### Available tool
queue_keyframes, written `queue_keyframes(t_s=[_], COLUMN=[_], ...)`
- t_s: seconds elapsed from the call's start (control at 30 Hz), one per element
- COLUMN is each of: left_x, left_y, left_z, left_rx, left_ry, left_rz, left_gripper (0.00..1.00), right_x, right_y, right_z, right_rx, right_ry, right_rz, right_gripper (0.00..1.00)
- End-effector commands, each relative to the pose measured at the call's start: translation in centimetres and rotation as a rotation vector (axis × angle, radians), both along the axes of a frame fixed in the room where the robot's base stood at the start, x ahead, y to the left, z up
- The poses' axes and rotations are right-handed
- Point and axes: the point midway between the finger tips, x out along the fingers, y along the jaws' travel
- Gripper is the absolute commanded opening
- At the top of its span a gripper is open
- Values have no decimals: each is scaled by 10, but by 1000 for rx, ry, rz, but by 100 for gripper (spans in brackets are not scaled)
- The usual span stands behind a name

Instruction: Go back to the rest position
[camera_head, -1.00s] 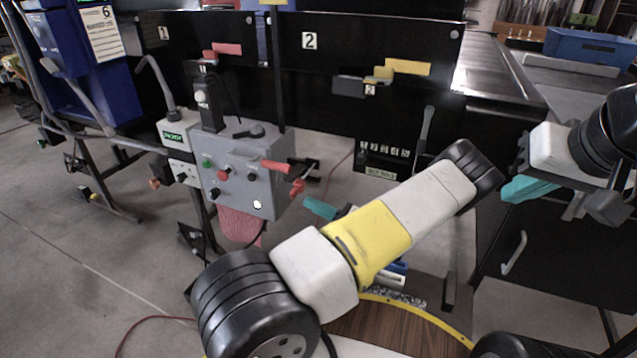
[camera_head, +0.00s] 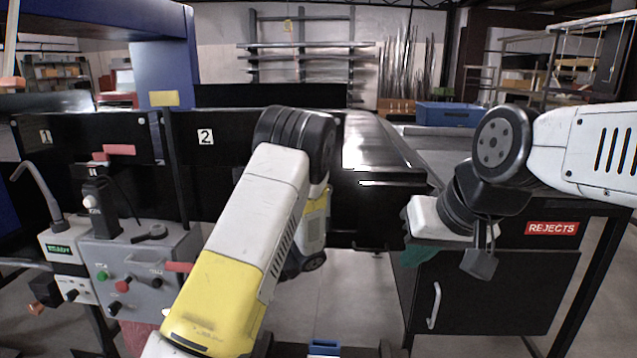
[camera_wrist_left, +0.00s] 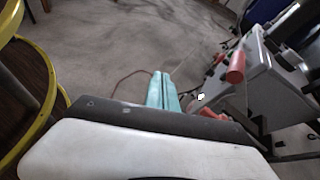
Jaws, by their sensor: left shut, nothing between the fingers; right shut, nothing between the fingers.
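In the head view my right gripper (camera_head: 418,252) hangs below its white wrist, in front of the dark rejects cabinet. Its teal fingers are partly hidden by the wrist, and nothing shows in them. My left arm, with a yellow band, rises in the middle of the head view; its gripper is out of sight there. In the left wrist view my left gripper (camera_wrist_left: 162,92) shows teal fingers together and empty, over grey floor. It is apart from the grey control box (camera_head: 140,270), whose red handle also shows in the left wrist view (camera_wrist_left: 236,67).
The black panel with label 2 (camera_head: 205,137) stands behind my left arm. The REJECTS sign (camera_head: 552,228) marks the cabinet at right. A blue bin (camera_head: 448,115) sits farther back. A yellow curved edge (camera_wrist_left: 48,75) lies at left in the left wrist view.

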Motion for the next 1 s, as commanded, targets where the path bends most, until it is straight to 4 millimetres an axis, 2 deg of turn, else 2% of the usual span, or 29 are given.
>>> queue_keyframes(t_s=[0.03,0.27,0.5,0.8,1.0], left_x=[-7,-36,-62,-99,-124], left_y=[-2,-24,-50,-79,-93], left_z=[12,55,109,183,222], left_rx=[-75,-376,-662,-976,-1140], left_ry=[-57,-301,-573,-931,-1151], left_rz=[53,265,457,650,738], left_gripper=[0,0,0,0,0], right_x=[0,0,0,0,0], right_y=[0,0,0,0,0], right_z=[0,0,0,0,0], right_rx=[0,0,0,0,0], right_ry=[0,0,0,0,0], right_rz=[0,0,0,0,0], right_gripper=[0,0,0,0,0])
